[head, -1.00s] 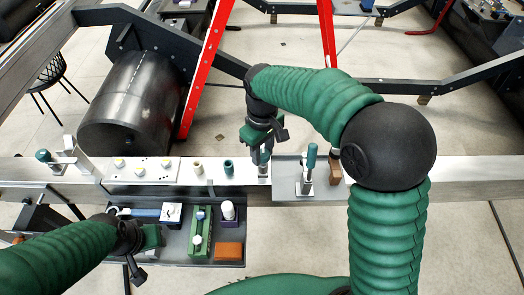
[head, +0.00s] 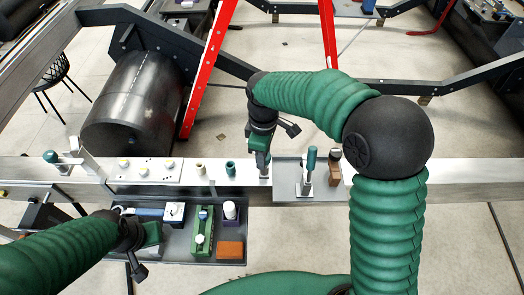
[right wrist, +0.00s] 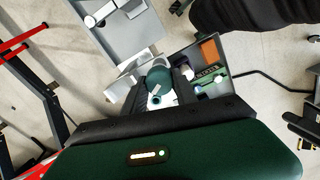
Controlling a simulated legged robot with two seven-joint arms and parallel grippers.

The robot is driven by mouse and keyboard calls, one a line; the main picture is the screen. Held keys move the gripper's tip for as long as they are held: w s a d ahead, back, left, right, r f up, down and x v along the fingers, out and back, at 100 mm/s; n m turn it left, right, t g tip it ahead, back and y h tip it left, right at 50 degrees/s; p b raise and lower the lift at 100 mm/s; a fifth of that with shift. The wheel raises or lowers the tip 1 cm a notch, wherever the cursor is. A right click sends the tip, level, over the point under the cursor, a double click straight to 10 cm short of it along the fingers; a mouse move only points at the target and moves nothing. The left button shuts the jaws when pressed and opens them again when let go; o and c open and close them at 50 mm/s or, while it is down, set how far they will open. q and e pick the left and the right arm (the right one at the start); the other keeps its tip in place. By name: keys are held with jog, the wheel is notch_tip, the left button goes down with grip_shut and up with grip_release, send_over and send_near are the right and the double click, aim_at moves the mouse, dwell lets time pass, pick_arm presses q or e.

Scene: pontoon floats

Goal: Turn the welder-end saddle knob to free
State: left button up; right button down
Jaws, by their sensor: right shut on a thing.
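A teal knob (right wrist: 160,76) sits between the fingers of my right gripper (right wrist: 160,97) in the right wrist view. In the head view, my right gripper (head: 263,160) is lowered onto this knob at the beam, shut on it, and hides most of it. A pale metal post (head: 264,172) shows just below the fingers. The frames carry no label to tell which end this knob belongs to. My left gripper (head: 150,238) hovers over the left part of the dark tray; its fingers are not clear enough to judge.
A teal-handled clamp (head: 309,165) stands close right of my right gripper on a grey plate (head: 287,185). Another teal-handled clamp (head: 52,157) is at the far left. The dark tray (head: 180,250) holds several parts. A black cylinder (head: 130,105) and red stand (head: 208,65) are behind.

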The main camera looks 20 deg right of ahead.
jog(key=n+p, duration=0.1)
jog(key=n, duration=0.2)
jog(key=n+p, duration=0.2)
jog(key=n, duration=0.1)
jog(key=shift+s+d+r, duration=0.1)
jog(key=shift+s+r, duration=0.05)
jog(key=shift+r, duration=0.05)
jog(key=n+p, duration=0.2)
jog(key=n, duration=0.1)
jog(key=shift+n, duration=0.3)
jog(key=shift+n+p, duration=0.95)
jog(key=shift+n, duration=0.25)
jog(key=shift+w, duration=0.2)
jog(key=c, duration=1.2)
grip_release()
jog(key=shift+o, duration=1.2)
jog(key=shift+d, duration=0.1)
jog(key=shift+d+f, duration=0.1)
jog(key=shift+f, duration=0.05)
